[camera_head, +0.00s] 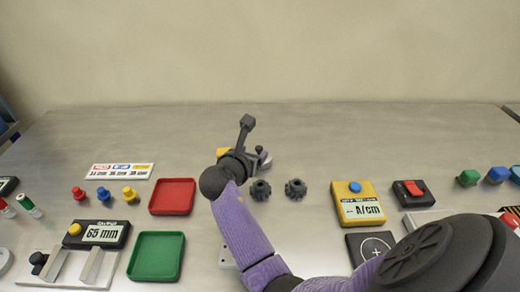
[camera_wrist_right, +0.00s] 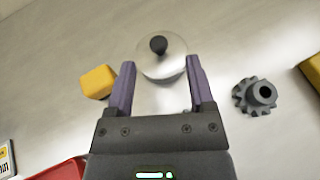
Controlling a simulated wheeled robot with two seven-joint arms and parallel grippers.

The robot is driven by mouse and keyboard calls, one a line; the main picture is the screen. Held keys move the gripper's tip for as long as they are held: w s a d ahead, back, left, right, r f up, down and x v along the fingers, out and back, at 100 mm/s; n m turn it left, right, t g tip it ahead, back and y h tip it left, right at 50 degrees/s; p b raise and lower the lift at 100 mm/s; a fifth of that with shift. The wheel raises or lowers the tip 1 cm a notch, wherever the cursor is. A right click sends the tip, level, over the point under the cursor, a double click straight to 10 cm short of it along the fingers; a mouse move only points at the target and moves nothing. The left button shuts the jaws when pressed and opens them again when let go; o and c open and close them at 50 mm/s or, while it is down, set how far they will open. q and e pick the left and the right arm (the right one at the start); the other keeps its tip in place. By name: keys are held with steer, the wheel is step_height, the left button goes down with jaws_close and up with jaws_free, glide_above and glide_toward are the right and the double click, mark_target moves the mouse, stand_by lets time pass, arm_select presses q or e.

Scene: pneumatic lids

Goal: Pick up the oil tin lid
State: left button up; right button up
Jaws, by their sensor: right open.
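A round, pale, shiny disc with a dark knob in its middle, which looks like the oil tin lid (camera_wrist_right: 146,62), is in the right wrist view, at top centre. In the head view only a small part of it (camera_head: 264,158) shows beside my right gripper, which hides the rest. My right gripper (camera_wrist_right: 160,63) is open and empty. Its two purple fingers point at the disc, and their tips appear at either side of its near edge. I cannot tell the height between fingers and disc. My left gripper is not in view.
A yellow block (camera_wrist_right: 98,82) lies left of the fingers, and a dark gear (camera_wrist_right: 250,98) lies right. Red (camera_head: 172,196) and green (camera_head: 156,256) trays stand left of my arm. A yellow meter box (camera_head: 358,213) stands right. The back of the table is clear.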

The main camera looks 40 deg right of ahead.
mark_target(258, 150)
steer(key=b+x, duration=0.1)
steer(key=x, duration=0.2)
steer(key=f+b+x, duration=0.1)
steer(key=b+x, duration=0.1)
steer(key=x, duration=0.1)
steer(key=shift+w+a, duration=0.1)
steer(key=shift+a, duration=0.05)
steer(key=shift+w, duration=0.15)
steer(key=shift+r, duration=0.15)
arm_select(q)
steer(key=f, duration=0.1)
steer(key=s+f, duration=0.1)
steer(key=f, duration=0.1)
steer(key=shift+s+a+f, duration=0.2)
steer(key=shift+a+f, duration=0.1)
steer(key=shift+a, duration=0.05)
arm_select(e)
jaws_close()
